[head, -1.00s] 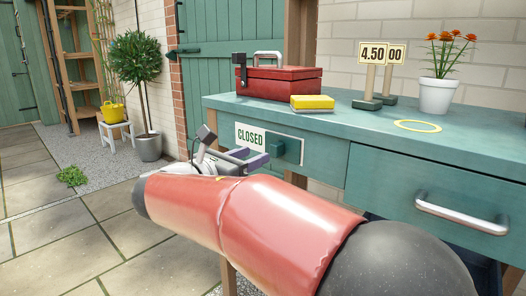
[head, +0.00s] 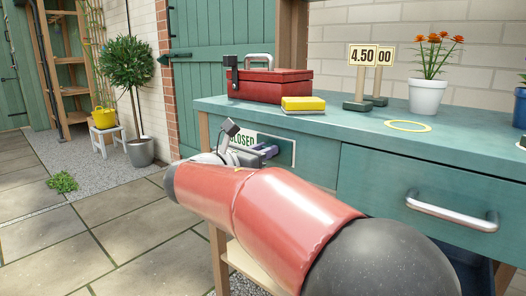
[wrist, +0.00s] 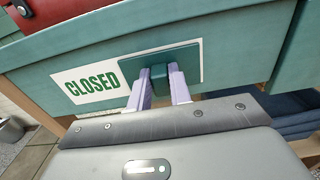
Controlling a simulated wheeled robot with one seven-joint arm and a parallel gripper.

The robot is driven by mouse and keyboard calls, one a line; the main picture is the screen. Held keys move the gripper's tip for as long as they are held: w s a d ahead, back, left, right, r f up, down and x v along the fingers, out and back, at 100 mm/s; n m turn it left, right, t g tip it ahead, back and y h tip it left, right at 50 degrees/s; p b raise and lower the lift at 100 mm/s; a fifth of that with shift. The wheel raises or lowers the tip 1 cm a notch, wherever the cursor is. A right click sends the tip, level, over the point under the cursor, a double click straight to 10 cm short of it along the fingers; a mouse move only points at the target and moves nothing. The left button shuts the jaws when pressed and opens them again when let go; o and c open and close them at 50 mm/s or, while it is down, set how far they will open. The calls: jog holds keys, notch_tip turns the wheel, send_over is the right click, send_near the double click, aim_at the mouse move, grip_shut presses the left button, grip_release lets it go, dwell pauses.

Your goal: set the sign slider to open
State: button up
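The sign on the bench front reads CLOSED (wrist: 92,83) in the wrist view. Its slider (wrist: 188,59), a teal plate with a square knob (wrist: 158,75), covers the right part of the sign. My gripper (wrist: 160,69) has its two pale purple fingers on either side of the knob, apart from each other; I see no clear grip on it. In the head view my gripper (head: 268,152) is in front of the sign (head: 289,152), and my arm and gripper hide part of the lettering and the knob.
The drawer handle (head: 452,214) sticks out on the right. On the bench top (head: 330,126) stand a red toolbox (head: 268,87), a yellow sponge-like block (head: 303,103), price signs (head: 363,55) and a flower pot (head: 427,97).

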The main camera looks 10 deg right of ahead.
grip_shut()
jog(key=w+a+p, duration=0.2)
jog(key=w+p, duration=0.1)
jog(key=w+a+p, duration=0.2)
jog(key=w+p, duration=0.1)
jog(key=w+a+p, duration=0.2)
jog(key=p, duration=0.1)
jog(key=shift+w+a+r, duration=0.2)
jog(key=shift+w+a, duration=0.05)
jog(key=shift+w, duration=0.15)
jog(key=shift+w+a+f, duration=0.15)
jog(key=shift+w, duration=0.05)
jog(key=o, duration=0.6)
grip_release()
